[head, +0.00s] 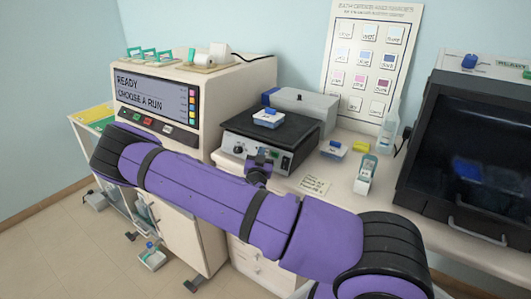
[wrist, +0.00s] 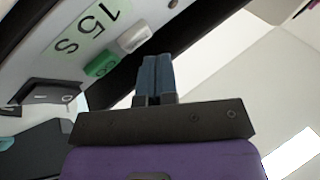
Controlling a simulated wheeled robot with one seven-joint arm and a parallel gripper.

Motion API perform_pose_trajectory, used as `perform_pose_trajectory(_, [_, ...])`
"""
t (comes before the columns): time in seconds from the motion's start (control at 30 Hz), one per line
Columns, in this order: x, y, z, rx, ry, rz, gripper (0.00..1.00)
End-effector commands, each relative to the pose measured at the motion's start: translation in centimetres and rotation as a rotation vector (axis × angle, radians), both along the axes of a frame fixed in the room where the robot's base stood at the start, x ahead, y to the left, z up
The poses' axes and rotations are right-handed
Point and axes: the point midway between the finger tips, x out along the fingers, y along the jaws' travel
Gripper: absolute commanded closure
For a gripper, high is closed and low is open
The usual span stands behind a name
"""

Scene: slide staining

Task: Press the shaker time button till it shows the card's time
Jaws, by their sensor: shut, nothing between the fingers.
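The shaker (head: 262,150) stands on the bench with a dark top plate, and a small blue-and-white item (head: 269,118) rests on it. In the wrist view its front panel appears upside down, with a pale green display (wrist: 88,35) reading 15 S. A white button (wrist: 134,38) and a green button (wrist: 102,64) sit beside the display. My gripper (wrist: 156,62) is shut and empty, its blue fingertips close to the white button; I cannot tell if they touch. In the head view, my gripper (head: 258,164) is at the shaker's front. A handwritten card (head: 315,186) lies on the bench, too small to read.
A staining machine (head: 200,105) reading READY, CHOOSE A RUN stands left of the shaker. A blue-and-white box (head: 333,149) and a dispenser (head: 365,175) stand to its right. A dark-windowed cabinet (head: 470,150) is at far right. A rocker switch (wrist: 48,97) is on the shaker panel.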

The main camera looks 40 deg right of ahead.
Motion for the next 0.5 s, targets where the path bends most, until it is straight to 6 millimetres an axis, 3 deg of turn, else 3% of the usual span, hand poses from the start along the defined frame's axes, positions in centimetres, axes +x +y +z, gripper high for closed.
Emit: perform_pose_trajectory(0.5, [0.22,-0.67,-0.27,0.0,0.0,0.0,1.0])
